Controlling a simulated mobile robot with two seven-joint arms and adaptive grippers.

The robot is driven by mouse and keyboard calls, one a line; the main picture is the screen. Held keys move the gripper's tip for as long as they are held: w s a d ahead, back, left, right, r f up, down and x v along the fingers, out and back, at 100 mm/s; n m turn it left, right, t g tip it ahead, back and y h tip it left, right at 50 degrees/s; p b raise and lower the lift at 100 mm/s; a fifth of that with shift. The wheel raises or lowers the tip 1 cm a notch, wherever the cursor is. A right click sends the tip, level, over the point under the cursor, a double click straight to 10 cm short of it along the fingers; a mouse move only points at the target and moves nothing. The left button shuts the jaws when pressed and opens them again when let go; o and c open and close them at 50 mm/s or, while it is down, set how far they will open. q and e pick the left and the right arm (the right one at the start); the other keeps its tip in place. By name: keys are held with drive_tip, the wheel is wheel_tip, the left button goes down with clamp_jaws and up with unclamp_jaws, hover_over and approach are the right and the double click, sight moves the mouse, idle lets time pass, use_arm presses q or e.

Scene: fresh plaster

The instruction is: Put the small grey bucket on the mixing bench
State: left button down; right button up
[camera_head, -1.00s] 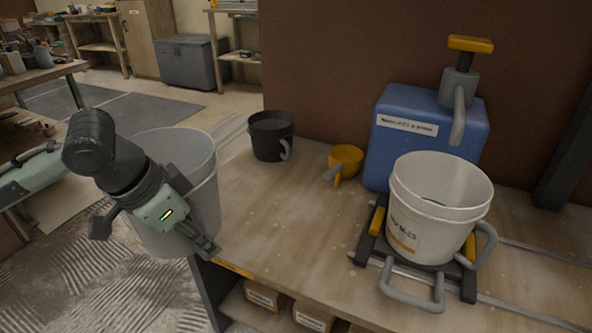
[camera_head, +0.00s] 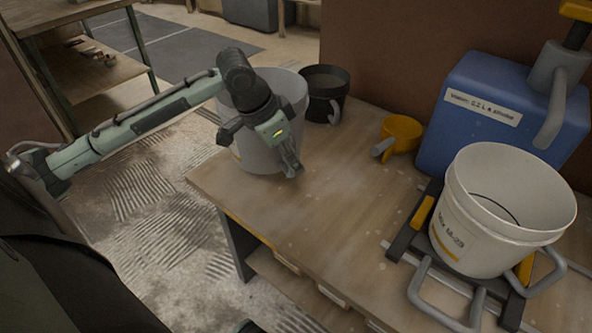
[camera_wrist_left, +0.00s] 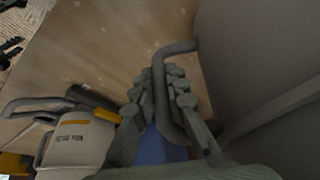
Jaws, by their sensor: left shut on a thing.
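The grey bucket (camera_head: 275,90) is upright at the left end of the wooden mixing bench (camera_head: 300,215), over its far left part. I cannot tell whether its base touches the bench top. My left gripper (camera_head: 289,165) is at the bucket's near side and shut on its handle; it hides part of the bucket wall. In the left wrist view the gripper's fingers (camera_wrist_left: 165,85) close around the grey handle (camera_wrist_left: 161,100), with the bucket wall (camera_wrist_left: 260,50) at the right.
A black bucket (camera_head: 325,92) stands close behind the grey one. A yellow scoop (camera_head: 400,133), a blue container (camera_head: 500,120) and a white bucket (camera_head: 500,215) on a dark stand are to the right. The bench's front middle is clear.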

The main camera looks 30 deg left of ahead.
use_arm(q)
drive_tip(key=x, duration=0.2)
drive_tip(key=a+x, duration=0.1)
drive_tip(key=x, duration=0.1)
drive_tip(key=shift+f, duration=0.65)
drive_tip(key=c, duration=1.5)
unclamp_jaws()
drive_tip(key=shift+c, duration=0.2)
use_arm(e)
drive_tip(key=shift+w+d, duration=0.1)
drive_tip(key=shift+w, duration=0.15)
use_arm(q)
drive_tip(key=v, duration=1.2)
use_arm(e)
drive_tip(key=shift+w+a+r, duration=0.1)
drive_tip(key=shift+w+a, duration=0.05)
drive_tip(key=shift+a, duration=0.1)
